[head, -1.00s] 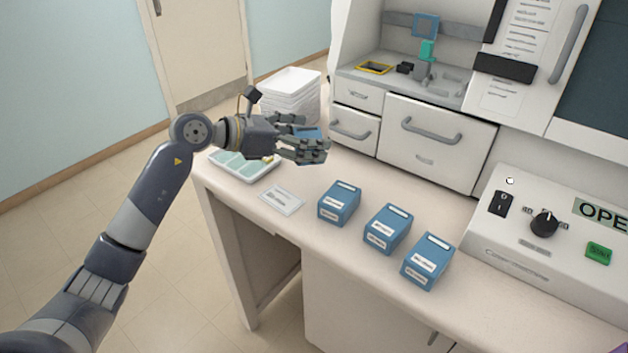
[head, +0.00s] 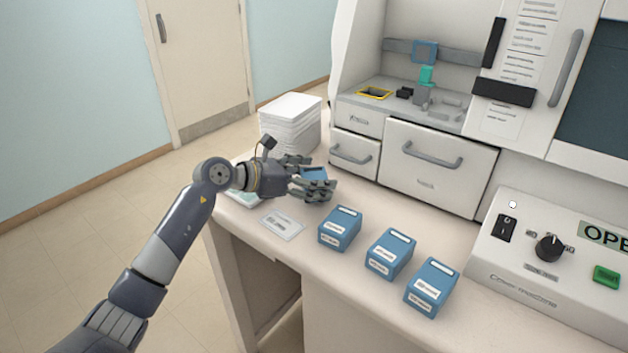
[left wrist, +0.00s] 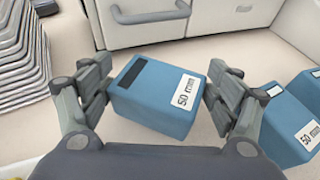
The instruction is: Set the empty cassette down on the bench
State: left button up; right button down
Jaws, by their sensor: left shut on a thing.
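A blue cassette (left wrist: 158,95) with a dark slot on top and a white "50 mm" label sits between the fingers of my left gripper (left wrist: 160,98) in the left wrist view. My left gripper (head: 316,178) is shut on it, and in the head view a blue part of the cassette (head: 314,173) shows between the fingers. The cassette is low over the bench (head: 300,245), near the drawers. I cannot tell whether its underside touches the bench. My right gripper is not in view.
Three labelled blue cassettes (head: 340,229), (head: 389,254), (head: 432,287) stand in a row on the bench. A white card (head: 283,223) lies left of them. A white stack (head: 290,122) stands behind my gripper. A control panel (head: 553,254) is at the right.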

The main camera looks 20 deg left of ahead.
pick_arm(q)
jog(key=shift+f, duration=0.55)
jog(key=shift+f, duration=0.1)
jog(key=o, duration=1.2)
jog(key=shift+c, duration=0.2)
jog(key=shift+a, duration=0.15)
jog(key=b+v, duration=0.2)
jog(key=v, duration=1)
